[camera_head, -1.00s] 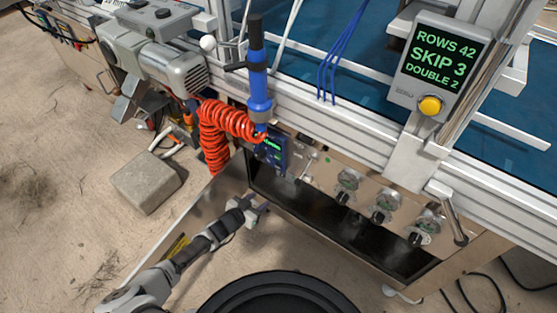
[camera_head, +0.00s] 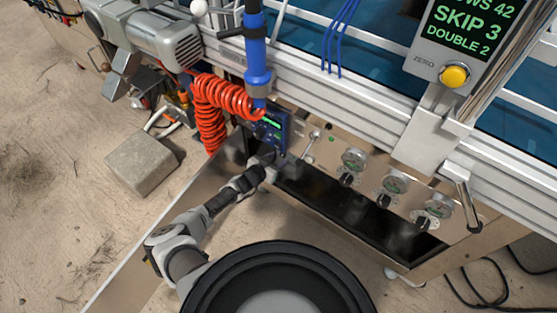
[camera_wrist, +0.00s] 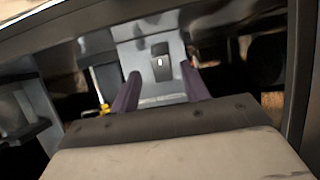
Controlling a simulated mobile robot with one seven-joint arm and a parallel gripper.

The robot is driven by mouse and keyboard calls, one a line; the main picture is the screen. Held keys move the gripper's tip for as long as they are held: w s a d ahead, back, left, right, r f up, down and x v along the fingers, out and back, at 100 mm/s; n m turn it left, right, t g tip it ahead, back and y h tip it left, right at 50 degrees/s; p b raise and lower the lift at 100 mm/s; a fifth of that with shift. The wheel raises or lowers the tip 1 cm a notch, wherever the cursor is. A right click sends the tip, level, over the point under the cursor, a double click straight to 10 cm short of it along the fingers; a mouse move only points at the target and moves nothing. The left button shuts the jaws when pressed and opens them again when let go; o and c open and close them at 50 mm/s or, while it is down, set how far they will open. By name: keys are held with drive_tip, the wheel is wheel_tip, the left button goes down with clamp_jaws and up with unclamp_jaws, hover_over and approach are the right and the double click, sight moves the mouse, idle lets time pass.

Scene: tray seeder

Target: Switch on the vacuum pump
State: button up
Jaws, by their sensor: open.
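A dark rocker switch (camera_wrist: 160,62) with a small white mark sits on a light grey housing (camera_wrist: 137,57) in the wrist view. My gripper (camera_wrist: 164,80) is open, its two dark purple fingers on either side of the switch in the picture. Nothing is between the fingers, and I cannot tell whether they touch the housing. In the head view, my gripper (camera_head: 266,161) is at the left end of the open cabinet, just below a blue control box (camera_head: 268,129). The switch and housing are hidden in that view.
A steel panel with several gauges and knobs (camera_head: 352,160) lies right of the blue box. A red coiled hose (camera_head: 225,96) hangs close above my arm. A concrete block (camera_head: 142,162) stands on the sandy ground. Cabinet walls surround my gripper.

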drive_tip(key=shift+x, duration=1.05)
drive_tip(key=shift+c, duration=0.4)
drive_tip(key=c, duration=0.9)
drive_tip(key=f+t+b, duration=0.1)
drive_tip(key=b, duration=0.1)
drive_tip(key=shift+h+b, duration=0.35)
drive_tip(key=shift+h, duration=0.05)
drive_tip(key=shift+f+t+h+b, duration=0.1)
drive_tip(key=shift+t+h+b, duration=0.3)
drive_tip(key=shift+b, duration=0.55)
drive_tip(key=shift+t+b, duration=0.3)
drive_tip(key=shift+r, duration=0.25)
clamp_jaws()
unclamp_jaws()
